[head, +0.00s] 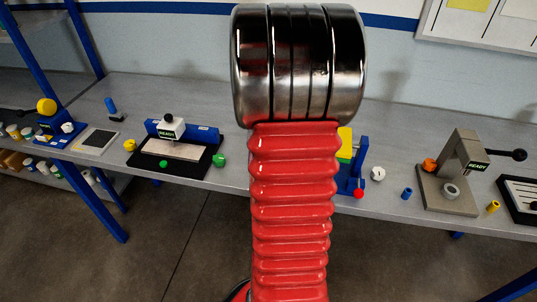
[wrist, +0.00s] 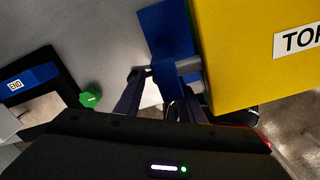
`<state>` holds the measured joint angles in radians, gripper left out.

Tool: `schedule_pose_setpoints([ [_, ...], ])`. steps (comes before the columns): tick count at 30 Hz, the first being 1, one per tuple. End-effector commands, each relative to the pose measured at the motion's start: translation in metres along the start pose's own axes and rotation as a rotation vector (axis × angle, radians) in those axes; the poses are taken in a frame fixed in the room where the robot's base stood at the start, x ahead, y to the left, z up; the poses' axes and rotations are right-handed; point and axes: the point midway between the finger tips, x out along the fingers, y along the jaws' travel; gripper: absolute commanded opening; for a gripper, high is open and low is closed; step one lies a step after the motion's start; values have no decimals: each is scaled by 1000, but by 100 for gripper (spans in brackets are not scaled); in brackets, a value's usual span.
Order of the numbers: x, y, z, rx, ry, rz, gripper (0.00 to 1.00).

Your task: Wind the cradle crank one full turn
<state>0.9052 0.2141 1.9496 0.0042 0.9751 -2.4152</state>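The cradle has a blue frame (head: 357,165) and a block with yellow and green faces (head: 345,143), partly hidden behind my arm in the head view. A small red knob (head: 359,194) shows low at its front; I cannot tell whether it is the crank handle. In the wrist view the block's yellow face (wrist: 250,55) bears a "TOP" label, and a grey shaft (wrist: 188,65) joins it to the blue frame (wrist: 165,35). My gripper (wrist: 160,90) has its dark fingers apart, near the blue upright. Contact cannot be told. The gripper is hidden in the head view.
A press on a tan base (head: 447,195) stands to the right, with a blue cylinder (head: 407,193) and a white round piece (head: 378,174) left of it. A blue-and-black fixture (head: 180,150) stands to the left, with a green knob (head: 219,160) that also shows in the wrist view (wrist: 90,98).

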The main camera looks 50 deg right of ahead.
Motion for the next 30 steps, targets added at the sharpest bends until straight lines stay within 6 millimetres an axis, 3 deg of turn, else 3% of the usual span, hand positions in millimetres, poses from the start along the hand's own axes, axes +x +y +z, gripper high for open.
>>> schedule_pose_setpoints([
  [6, 17, 0, 0, 0, 0, 0, 36],
  [15, 18, 0, 0, -1, 0, 0, 35],
  [30, 18, 0, 0, -1, 0, -1, 0],
])
